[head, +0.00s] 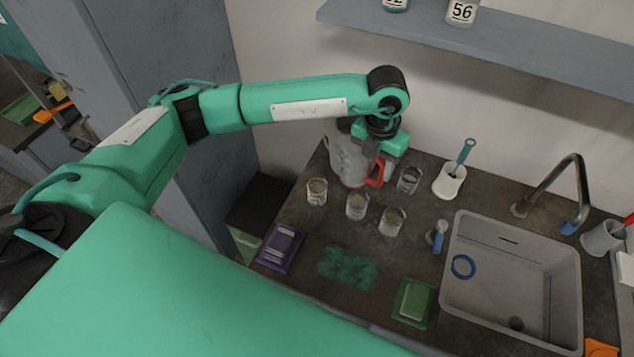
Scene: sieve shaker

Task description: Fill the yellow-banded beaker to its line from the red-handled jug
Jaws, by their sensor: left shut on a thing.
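The clear jug (349,160) with the red handle (377,174) is at the back left of the counter. My left gripper (376,150) is over its handle side and shut on it; the fingertips are mostly hidden, and I cannot tell whether the jug touches the counter. Several small glass beakers are close by: one at the left (317,191), one in the middle (357,206), one in front (392,221) and one right of the jug (409,180). The band colours and fill lines are too small to tell. My right gripper is out of view.
A grey sink (455,285) with a tap (575,175) is at the right. A shelf (480,45) hangs above.

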